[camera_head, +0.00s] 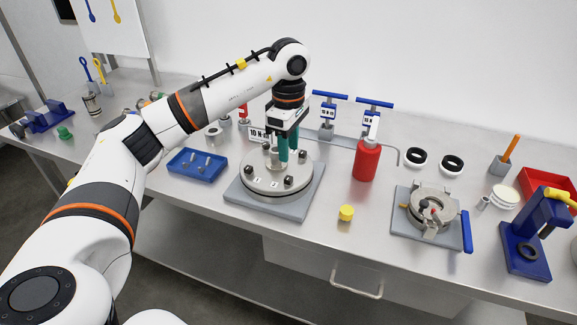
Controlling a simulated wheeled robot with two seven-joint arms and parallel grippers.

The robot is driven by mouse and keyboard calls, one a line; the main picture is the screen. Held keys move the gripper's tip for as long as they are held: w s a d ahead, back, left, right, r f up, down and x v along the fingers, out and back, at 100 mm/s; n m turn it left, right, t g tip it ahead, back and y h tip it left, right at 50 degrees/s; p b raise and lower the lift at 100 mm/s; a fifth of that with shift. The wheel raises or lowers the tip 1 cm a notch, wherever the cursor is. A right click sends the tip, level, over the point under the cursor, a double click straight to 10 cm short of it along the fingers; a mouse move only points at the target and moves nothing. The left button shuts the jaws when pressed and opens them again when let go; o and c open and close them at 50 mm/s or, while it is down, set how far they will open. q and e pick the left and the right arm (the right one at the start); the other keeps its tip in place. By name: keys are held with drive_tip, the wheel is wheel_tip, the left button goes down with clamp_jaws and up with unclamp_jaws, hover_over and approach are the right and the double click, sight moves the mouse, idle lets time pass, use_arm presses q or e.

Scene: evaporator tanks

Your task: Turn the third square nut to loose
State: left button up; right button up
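A round metal flange lid (262,185) with dark square nuts around its rim sits on a grey square base plate (245,199). One square nut (249,167) is at the left of the lid and another (289,181) at the front right. A further dark nut (302,156) shows at the right, close to the fingers. Small number tags lie on the lid. My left gripper (289,157) points down over the back right of the lid with teal fingers. The fingers overlap in this view, so their gap and any contact with a nut cannot be told. My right gripper is not in view.
A blue tray (183,173) with small metal parts lies left of the plate. A red bottle (367,160) stands to the right, with a yellow cap (346,213) in front. A clamp fixture (429,212) and blue press (536,235) stand farther right. T-handled tools (328,112) stand behind.

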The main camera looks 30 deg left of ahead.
use_arm(q)
wheel_tip(320, 180, up, 4)
drive_tip(key=shift+f, duration=0.1)
idle(0.5)
